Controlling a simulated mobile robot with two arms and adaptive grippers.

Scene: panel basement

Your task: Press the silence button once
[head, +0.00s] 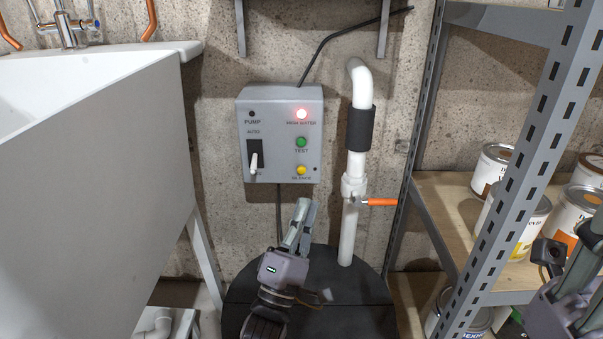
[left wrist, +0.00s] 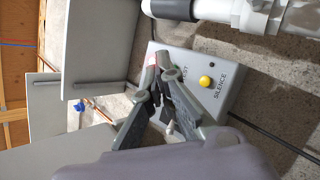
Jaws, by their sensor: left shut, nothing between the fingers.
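The yellow silence button (head: 301,170) sits at the lower right of the grey control panel (head: 279,100) on the concrete wall. Its label is partly legible. In the left wrist view the yellow button (left wrist: 206,82) is in plain sight, right of the fingertips. My left gripper (head: 304,204) is shut and empty, pointing up just below the panel's lower edge. In the head view its tips are below the button and apart from it. My right gripper (head: 549,255) shows partly at the right edge, far from the panel; its jaws are unclear.
The panel also bears a lit red high water light (head: 302,114), a green test button (head: 301,142) and a toggle switch (head: 254,163). A white pipe (head: 349,230) with an orange-handled valve (head: 381,202) stands right of it. A sink (head: 110,120) and metal shelving (head: 440,160) flank the space.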

